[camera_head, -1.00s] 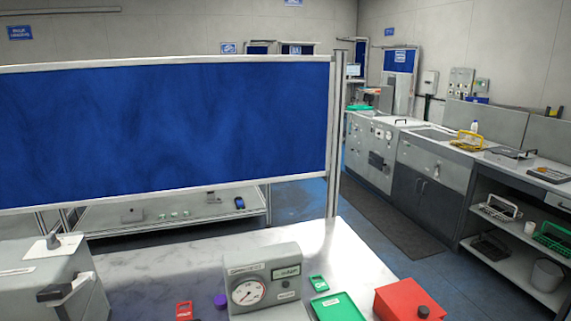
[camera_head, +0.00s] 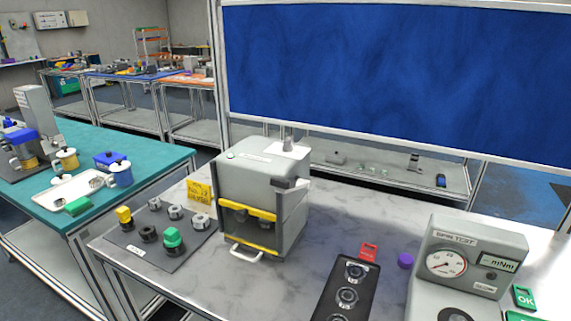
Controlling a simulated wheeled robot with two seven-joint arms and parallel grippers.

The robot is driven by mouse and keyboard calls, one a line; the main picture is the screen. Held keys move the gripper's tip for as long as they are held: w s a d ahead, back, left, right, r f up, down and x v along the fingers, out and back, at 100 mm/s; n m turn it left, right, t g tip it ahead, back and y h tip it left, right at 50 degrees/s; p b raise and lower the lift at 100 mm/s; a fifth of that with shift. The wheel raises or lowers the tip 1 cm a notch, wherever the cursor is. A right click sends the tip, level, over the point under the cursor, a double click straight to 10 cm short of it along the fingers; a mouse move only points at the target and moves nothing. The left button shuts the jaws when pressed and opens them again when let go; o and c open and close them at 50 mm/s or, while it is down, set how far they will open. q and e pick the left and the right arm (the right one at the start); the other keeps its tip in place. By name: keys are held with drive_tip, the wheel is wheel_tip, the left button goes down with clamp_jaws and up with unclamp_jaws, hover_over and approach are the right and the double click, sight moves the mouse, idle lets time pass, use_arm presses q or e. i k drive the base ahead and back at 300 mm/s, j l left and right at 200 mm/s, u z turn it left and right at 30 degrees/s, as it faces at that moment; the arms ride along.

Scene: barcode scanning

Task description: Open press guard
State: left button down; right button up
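The press (camera_head: 262,165) is a grey box-shaped machine on the white marbled table, left of the picture's middle. Its front guard (camera_head: 249,236) has yellow bars, one above and one along the lower edge, with a dark space between them. A pale handle (camera_head: 245,254) sticks out at the bottom front. A dark-ended lever shows on the press's right side. The guard looks lowered over the front, though its exact position is hard to tell. Neither of my grippers is in view.
A dark mat (camera_head: 158,232) with several knobs lies left of the press. A black tray (camera_head: 346,292) with round parts and a grey gauge tester (camera_head: 466,262) stand to the right. A teal table (camera_head: 165,156) is at the left. Clear tabletop lies between press and tray.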

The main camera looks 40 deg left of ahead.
sight(241, 215)
drive_tip(key=u, duration=1.6)
